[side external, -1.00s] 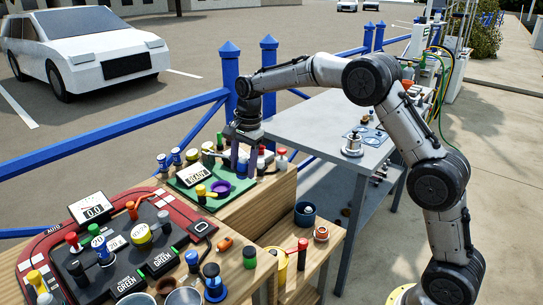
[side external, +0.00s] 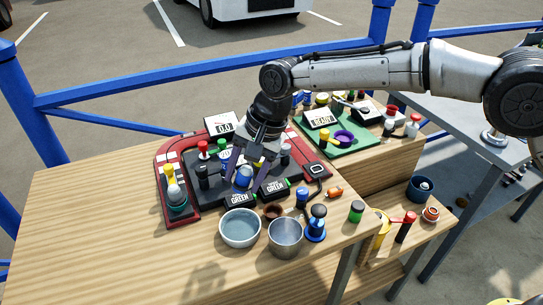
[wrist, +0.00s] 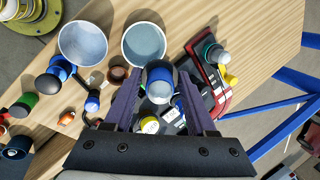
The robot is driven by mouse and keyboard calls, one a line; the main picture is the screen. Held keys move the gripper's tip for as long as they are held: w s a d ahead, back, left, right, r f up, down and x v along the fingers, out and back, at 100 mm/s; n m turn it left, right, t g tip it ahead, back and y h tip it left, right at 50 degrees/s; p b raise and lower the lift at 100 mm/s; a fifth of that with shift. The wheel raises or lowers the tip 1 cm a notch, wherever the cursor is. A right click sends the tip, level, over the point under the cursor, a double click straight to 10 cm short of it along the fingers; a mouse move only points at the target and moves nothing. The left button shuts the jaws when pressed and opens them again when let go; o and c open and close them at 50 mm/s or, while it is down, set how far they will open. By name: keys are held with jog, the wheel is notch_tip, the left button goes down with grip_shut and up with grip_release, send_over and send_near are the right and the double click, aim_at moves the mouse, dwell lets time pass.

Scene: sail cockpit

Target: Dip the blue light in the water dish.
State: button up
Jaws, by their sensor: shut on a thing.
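The blue light (side external: 243,176), a short blue cylinder with a pale top, is between the fingers of my gripper (side external: 247,183). It also shows in the wrist view (wrist: 160,82), where my gripper (wrist: 160,88) is shut on it. The water dish (side external: 240,237) is a round pale blue bowl on the wooden bench, in front of the black console. It also shows in the wrist view (wrist: 128,50), just beyond the light. The light is held above the console's front part, apart from the dish. My fingers hide part of the light.
A metal cup (side external: 285,240) stands right of the dish, with a small brown pot (side external: 272,212) between and behind them. The console (side external: 205,195) carries several upright knobs close to my fingers. A blue-based black knob (side external: 316,225) stands farther right. The bench's left part is clear.

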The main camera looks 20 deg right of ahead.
aim_at(246, 185)
jog(key=f, duration=0.4)
jog(key=shift+s+a+f, duration=0.15)
jog(key=shift+s+a, duration=0.1)
jog(key=shift+a, duration=0.1)
jog(key=shift+f, duration=4.25)
jog(key=shift+r, duration=4.55)
